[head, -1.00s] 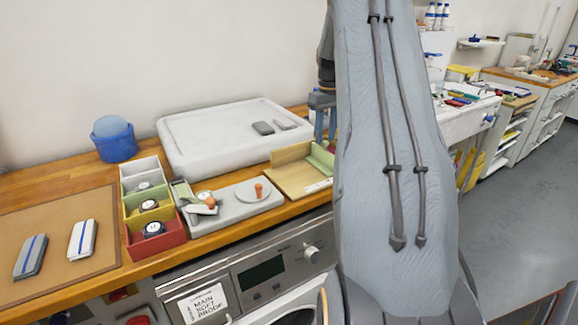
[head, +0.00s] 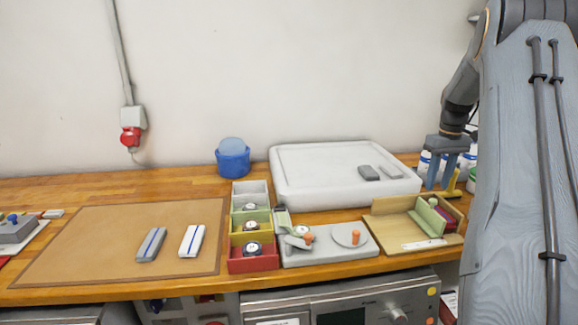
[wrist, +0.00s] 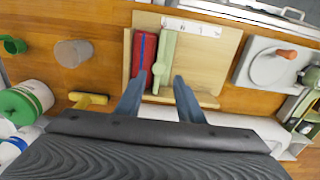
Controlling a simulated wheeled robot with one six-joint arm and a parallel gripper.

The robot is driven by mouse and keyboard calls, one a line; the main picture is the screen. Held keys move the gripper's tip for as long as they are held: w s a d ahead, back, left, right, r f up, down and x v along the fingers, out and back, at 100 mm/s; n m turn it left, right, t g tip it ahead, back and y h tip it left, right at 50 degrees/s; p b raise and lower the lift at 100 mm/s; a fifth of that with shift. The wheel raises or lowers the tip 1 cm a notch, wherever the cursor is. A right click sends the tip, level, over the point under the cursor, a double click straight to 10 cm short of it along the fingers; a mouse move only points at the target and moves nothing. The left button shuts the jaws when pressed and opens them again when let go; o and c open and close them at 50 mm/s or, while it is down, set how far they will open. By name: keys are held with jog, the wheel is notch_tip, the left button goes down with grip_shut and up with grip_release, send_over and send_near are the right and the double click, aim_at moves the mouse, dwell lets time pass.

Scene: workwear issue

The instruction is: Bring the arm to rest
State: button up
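My gripper (head: 441,185) hangs at the right of the head view, above the counter just behind a wooden fixture (head: 388,226). Its two blue fingers are apart with nothing between them. The wrist view shows the open fingers (wrist: 158,100) from above, pointing towards the wooden fixture's edge (wrist: 210,80). A red block (wrist: 142,60) and a green bar with a knob (wrist: 164,62) stand in that fixture, ahead of the fingers. My grey arm fills the right side of the head view.
A white tray (head: 300,200) with grey pieces, coloured bins (head: 262,264), a grey fixture with an orange knob (head: 325,255) and a blue tub (head: 233,160) stand on the counter. A brown mat (head: 100,225) holds two folded items. A yellow-handled tool (wrist: 88,99) lies near the gripper.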

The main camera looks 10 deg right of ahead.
jog(key=s+a+f+b, duration=0.1)
jog(key=s+a+f, duration=0.1)
jog(key=a, duration=1.1)
jog(key=s+a+f+b, duration=0.1)
jog(key=s+a, duration=0.1)
jog(key=a, duration=1)
jog(key=s+a+f+b, duration=0.1)
jog(key=s+a+f, duration=0.2)
jog(key=s+a, duration=0.5)
jog(key=s+a+f+t, duration=0.1)
jog(key=s+a+f, duration=0.2)
jog(key=s+a, duration=0.6)
jog(key=shift+s+a+n+b, duration=0.2)
jog(key=shift+s+n+b, duration=0.1)
jog(key=shift+s+b, duration=0.1)
